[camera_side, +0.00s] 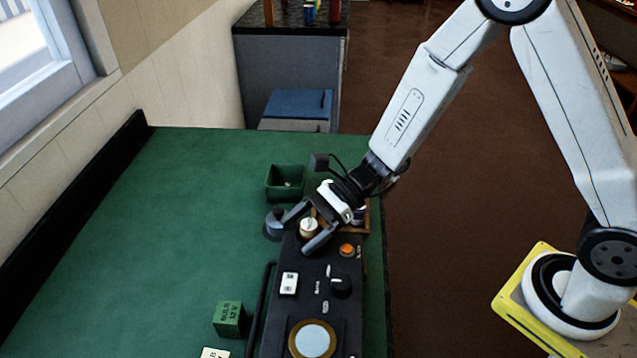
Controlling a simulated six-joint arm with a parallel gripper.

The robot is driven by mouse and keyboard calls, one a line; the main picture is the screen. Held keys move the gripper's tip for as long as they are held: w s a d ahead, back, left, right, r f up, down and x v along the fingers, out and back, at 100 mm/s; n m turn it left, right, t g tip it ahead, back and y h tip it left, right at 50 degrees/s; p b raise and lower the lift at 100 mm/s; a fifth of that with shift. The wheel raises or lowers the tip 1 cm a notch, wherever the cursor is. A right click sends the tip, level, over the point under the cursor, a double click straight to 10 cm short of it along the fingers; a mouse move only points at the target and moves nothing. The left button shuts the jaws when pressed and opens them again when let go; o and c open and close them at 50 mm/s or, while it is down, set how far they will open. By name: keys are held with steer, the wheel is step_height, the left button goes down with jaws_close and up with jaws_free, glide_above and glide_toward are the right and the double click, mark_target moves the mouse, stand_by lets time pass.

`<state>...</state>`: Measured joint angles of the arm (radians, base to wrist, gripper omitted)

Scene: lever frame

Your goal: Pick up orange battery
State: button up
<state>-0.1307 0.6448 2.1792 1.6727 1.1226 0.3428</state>
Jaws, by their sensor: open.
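I cannot make out an orange battery in this view. A green block with 12 V lettering (229,319) stands on the green table, left of the black control panel (292,318). A pale block (214,353) is cut off by the bottom edge; its sides are hidden. My gripper (296,236) is open over the far end of the panel, its fingers pointing down and left. A cream, round-topped part (309,228) shows between the fingers; I cannot tell whether they touch it.
The panel carries an orange button (347,250), a white switch (289,283), a black knob (341,287) and a large round disc (312,339). A dark green open box (285,188) stands behind. A grey rounded part (274,224) is by the left finger. The table's left side is clear.

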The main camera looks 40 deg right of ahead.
steer(key=shift+a+f, duration=0.15)
steer(key=shift+a, duration=0.15)
jaws_close()
stand_by(0.4)
